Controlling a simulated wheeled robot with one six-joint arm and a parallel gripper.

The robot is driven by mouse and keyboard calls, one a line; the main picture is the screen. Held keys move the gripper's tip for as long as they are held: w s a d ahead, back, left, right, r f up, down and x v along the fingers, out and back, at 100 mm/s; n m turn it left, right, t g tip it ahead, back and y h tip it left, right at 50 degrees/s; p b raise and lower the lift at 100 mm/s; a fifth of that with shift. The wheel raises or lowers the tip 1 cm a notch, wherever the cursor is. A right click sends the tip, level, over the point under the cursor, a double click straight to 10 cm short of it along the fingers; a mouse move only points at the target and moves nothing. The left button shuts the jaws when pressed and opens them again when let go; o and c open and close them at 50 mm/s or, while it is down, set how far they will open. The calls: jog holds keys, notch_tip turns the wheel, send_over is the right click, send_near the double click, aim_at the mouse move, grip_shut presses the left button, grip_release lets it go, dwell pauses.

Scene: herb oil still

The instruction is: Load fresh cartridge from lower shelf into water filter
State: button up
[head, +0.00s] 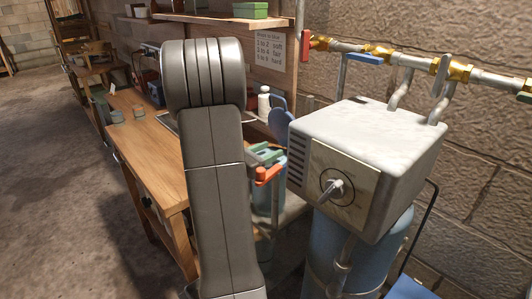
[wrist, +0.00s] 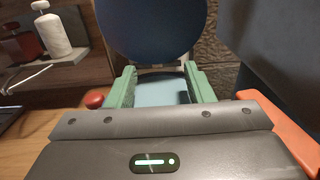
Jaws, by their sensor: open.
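My gripper (head: 266,157) is open, its green fingers apart; it also shows in the wrist view (wrist: 158,88). In the head view it is over a blue cylindrical housing (head: 268,198), partly hidden by my arm. A dark blue round disc, seemingly a raised lid (head: 280,118), stands upright behind the gripper; it fills the top middle of the wrist view (wrist: 150,30). A pale blue surface (wrist: 161,92) shows between the fingers, apparently lower down; I cannot tell whether it is the housing or a cartridge. No cartridge or lower shelf is clearly identifiable.
A grey control box (head: 362,150) on a blue tank (head: 355,250) stands close to the gripper's right. A wooden bench (head: 150,150) is at left. A white bottle (head: 264,103) stands behind; pipes (head: 400,60) run along the wall. Bare floor (head: 60,200) is free at left.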

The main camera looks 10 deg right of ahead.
jog(key=b+v, duration=0.1)
jog(key=v, duration=1.2)
jog(key=shift+s+a, duration=0.25)
jog(key=shift+a, duration=0.1)
dwell(0.9)
